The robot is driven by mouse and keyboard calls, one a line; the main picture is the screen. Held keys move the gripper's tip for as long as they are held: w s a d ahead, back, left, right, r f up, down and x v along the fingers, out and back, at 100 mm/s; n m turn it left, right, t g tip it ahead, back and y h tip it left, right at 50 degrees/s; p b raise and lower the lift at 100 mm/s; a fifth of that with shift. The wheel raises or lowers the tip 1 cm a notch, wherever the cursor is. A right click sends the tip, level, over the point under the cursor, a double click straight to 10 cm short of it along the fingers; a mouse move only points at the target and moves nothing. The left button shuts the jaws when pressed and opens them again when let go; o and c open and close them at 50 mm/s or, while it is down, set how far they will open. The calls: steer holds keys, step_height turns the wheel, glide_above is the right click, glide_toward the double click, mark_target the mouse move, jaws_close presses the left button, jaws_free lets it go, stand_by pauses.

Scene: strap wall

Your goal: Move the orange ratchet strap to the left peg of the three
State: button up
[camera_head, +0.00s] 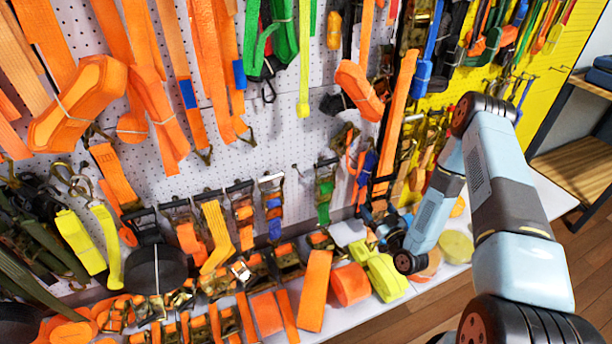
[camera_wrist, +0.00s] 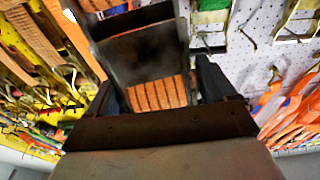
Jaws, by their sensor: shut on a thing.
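In the wrist view my gripper (camera_wrist: 152,88) is shut on a ratchet strap with a dark metal frame (camera_wrist: 140,50) and ridged orange webbing (camera_wrist: 160,94). The strap sits between the two dark fingers and fills the middle of that view. In the head view my arm reaches down to the wall's lower right; its end is partly hidden among dark, blue and orange gear, so I cannot pick out the held strap there. Several ratchet straps, one with orange webbing (camera_head: 243,213), hang in a row on the white pegboard (camera_head: 292,140). I cannot tell which three pegs are meant.
Long orange straps (camera_head: 205,60) hang above. A yellow pegboard (camera_head: 560,60) stands at the right. The wooden floor (camera_head: 590,265) there is clear.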

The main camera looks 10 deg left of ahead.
stand_by(0.4)
steer(key=s+a+g+h, duration=0.1)
steer(key=s+a, duration=0.2)
steer(key=a, duration=0.7)
steer(key=s+a+g, duration=0.1)
steer(key=s+a, duration=0.3)
steer(key=a, duration=0.6)
steer(key=f+x, duration=0.2)
steer(key=x, duration=0.8)
steer(key=shift+f, duration=0.2)
stand_by(0.6)
steer(key=shift+w+f, duration=0.1)
steer(key=shift+w, duration=0.05)
stand_by(0.5)
steer(key=o, duration=1.7)
steer(key=shift+o, duration=0.2)
steer(key=shift+d+f, duration=0.1)
